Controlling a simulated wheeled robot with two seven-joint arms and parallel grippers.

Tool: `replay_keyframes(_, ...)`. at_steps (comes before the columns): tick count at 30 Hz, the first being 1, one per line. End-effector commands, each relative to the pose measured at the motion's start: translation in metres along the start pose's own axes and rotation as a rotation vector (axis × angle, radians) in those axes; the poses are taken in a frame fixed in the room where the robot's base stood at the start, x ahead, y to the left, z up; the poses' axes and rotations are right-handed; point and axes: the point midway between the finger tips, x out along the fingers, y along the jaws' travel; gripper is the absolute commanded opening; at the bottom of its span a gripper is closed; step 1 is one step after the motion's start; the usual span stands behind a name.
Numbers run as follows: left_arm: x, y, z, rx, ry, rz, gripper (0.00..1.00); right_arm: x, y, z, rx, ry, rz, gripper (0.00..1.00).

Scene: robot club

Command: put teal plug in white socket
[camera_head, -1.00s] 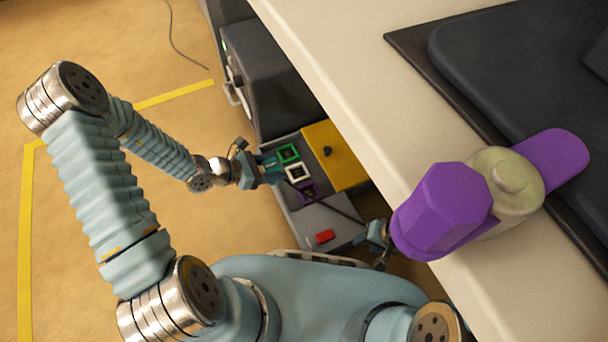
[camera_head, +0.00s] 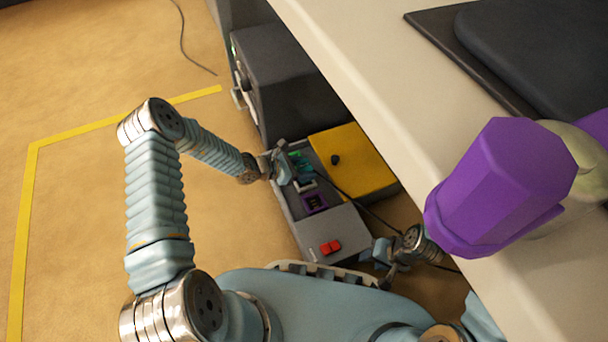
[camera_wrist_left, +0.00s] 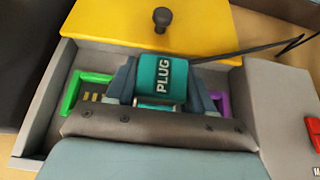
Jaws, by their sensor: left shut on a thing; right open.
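My left gripper (camera_head: 288,171) is shut on the teal plug (camera_wrist_left: 160,78), which is lettered PLUG and has a black cable. In the left wrist view, my left gripper's fingers (camera_wrist_left: 160,92) flank the plug, between the green socket (camera_wrist_left: 84,90) and the purple socket (camera_wrist_left: 221,102). The white socket is hidden there; a pale edge of the white socket (camera_head: 309,184) shows in the head view, beside the plug. I cannot tell whether the plug is inside it. My right gripper (camera_head: 384,262) is open, low near the grey box's right end.
The grey socket box (camera_head: 340,222) carries a red switch (camera_head: 331,247) and a yellow lid with a black knob (camera_head: 355,163). A dark cabinet (camera_head: 290,85) stands behind it. The pale tabletop (camera_head: 385,85) overhangs at right, with a large purple-ended object (camera_head: 500,190) on it.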

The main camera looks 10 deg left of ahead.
Motion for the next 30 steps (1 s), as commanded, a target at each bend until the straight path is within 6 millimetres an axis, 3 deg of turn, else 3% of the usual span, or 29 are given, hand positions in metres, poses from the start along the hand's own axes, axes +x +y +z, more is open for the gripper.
replay_keyframes(4,0.013,-0.001,-0.024,-0.003,0.0,-0.002,0.16,0.008,0.003,0.0,0.0,0.002,0.0,0.43)
replay_keyframes(15,0.015,-0.001,-0.029,-0.001,0.0,-0.001,0.16,0.01,0.004,0.0,0.001,0.002,0.0,0.43)
replay_keyframes(16,0.014,-0.001,-0.028,-0.001,0.0,-0.001,0.57,0.009,0.003,0.0,0.001,0.002,0.0,0.43)
replay_keyframes(20,0.014,-0.001,-0.027,-0.001,0.0,-0.001,0.77,0.009,0.003,0.0,0.0,0.002,0.0,0.43)
replay_keyframes(30,0.011,-0.001,-0.024,-0.001,0.001,0.0,0.78,0.005,0.002,0.0,0.0,0.002,0.0,0.43)
